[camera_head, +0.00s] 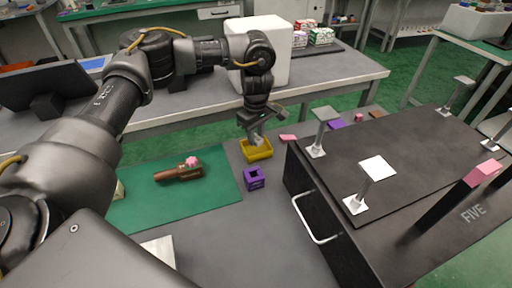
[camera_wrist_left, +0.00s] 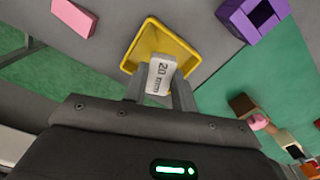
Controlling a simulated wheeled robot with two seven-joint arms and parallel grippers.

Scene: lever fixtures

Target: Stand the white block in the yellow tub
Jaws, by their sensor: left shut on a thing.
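The yellow tub (camera_head: 262,155) stands on the grey table, left of the black fixture box, and also shows in the left wrist view (camera_wrist_left: 150,38). My left gripper (camera_head: 257,138) points down at the tub. In the left wrist view the gripper (camera_wrist_left: 160,92) is shut on the white block (camera_wrist_left: 161,75), which is marked "20 mm". The block overlaps the tub in both views; I cannot tell whether it touches the tub floor. My right gripper is not in view.
A purple open cube (camera_head: 254,178) stands just in front of the tub. A brown piece with a pink part (camera_head: 185,170) lies on the green mat (camera_head: 215,200). The black fixture box (camera_head: 400,150) with levers and a handle is to the right. A pink block (camera_head: 288,137) lies near the tub.

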